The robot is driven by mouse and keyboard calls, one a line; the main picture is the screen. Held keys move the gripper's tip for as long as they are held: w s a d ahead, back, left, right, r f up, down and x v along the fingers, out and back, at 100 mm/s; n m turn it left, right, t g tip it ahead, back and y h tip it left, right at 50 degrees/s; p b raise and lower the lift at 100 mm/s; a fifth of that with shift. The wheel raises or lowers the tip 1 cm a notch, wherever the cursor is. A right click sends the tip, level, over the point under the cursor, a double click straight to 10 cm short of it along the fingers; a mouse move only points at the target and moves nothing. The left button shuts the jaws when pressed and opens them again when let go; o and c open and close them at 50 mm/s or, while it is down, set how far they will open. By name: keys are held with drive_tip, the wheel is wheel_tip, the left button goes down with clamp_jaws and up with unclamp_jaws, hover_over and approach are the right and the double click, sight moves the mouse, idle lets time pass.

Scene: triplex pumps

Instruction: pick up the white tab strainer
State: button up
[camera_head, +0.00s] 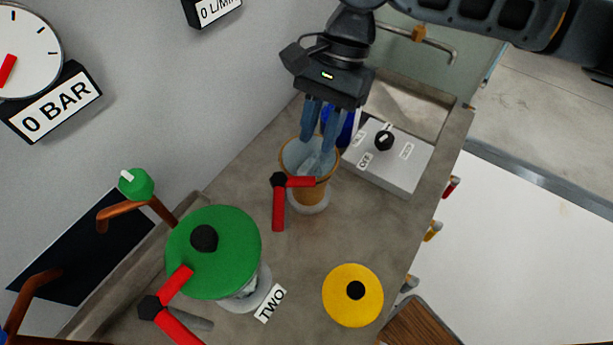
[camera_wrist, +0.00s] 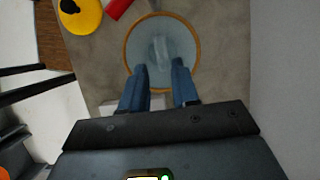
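An open pump pot with an orange-brown rim (camera_head: 283,160) stands on the counter, with a pale strainer bowl (camera_head: 295,154) in its mouth. A pale upright tab (camera_wrist: 159,52) shows inside the bowl in the wrist view. It is partly hidden by my fingers in the head view. My gripper (camera_head: 318,150) points down over the pot, its blue fingers reaching to the mouth. In the wrist view my gripper (camera_wrist: 158,70) has its two fingers apart, with the tab between or just beyond their tips. Contact with the tab cannot be told.
A red-handled valve (camera_head: 279,200) sits close in front of the pot. A green lid (camera_head: 215,250) and a yellow lid (camera_head: 353,296) are nearer. A grey switch box (camera_head: 400,160) stands to the right, a blue object (camera_head: 345,128) behind my fingers. A wall is at left.

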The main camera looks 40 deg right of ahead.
sight(310, 162)
drive_tip(key=shift+x, duration=2.6)
drive_tip(key=shift+w+a, duration=0.1)
clamp_jaws()
